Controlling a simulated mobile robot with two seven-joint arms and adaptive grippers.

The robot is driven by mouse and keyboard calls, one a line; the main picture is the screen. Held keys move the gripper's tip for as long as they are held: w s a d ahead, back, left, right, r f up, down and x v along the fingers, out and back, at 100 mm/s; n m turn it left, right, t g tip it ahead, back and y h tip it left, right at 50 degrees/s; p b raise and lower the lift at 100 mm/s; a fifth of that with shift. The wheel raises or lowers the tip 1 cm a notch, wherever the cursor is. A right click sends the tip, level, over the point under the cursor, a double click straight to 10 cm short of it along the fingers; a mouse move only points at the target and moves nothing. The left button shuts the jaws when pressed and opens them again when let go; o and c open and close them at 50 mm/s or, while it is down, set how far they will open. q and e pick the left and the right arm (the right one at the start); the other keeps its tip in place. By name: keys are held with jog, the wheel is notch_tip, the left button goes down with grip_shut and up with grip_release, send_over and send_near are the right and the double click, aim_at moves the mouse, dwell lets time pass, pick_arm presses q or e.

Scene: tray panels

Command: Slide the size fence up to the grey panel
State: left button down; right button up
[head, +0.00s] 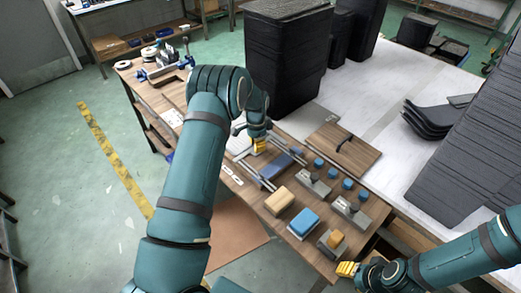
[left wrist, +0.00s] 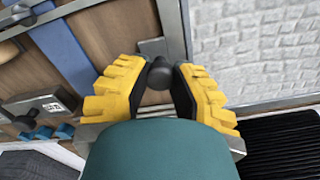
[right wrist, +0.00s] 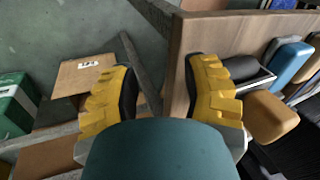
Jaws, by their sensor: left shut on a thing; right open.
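The size fence shows in the left wrist view as a metal bar (left wrist: 176,28) with a dark round knob (left wrist: 160,74). My left gripper (left wrist: 160,88) is shut on this knob; in the head view the gripper (head: 259,145) is over the bench. The grey panel (left wrist: 255,45), pale and rough, lies right of the bar in the left wrist view. The bar runs along its edge; I cannot tell whether they touch. In the head view my arm hides most of the panel. My right gripper (head: 348,269) is open and empty by the bench's near corner; it also shows in the right wrist view (right wrist: 160,85).
A blue bar (head: 275,164) lies across the jig beside the gripper. Tall black stacks (head: 285,55) rise behind.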

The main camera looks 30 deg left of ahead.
pick_arm(q)
jog(key=shift+a, duration=0.1)
jog(key=c, duration=0.7)
grip_release()
jog(key=shift+f, duration=0.1)
notch_tip(320, 180, up, 12)
jog(key=shift+r, duration=0.1)
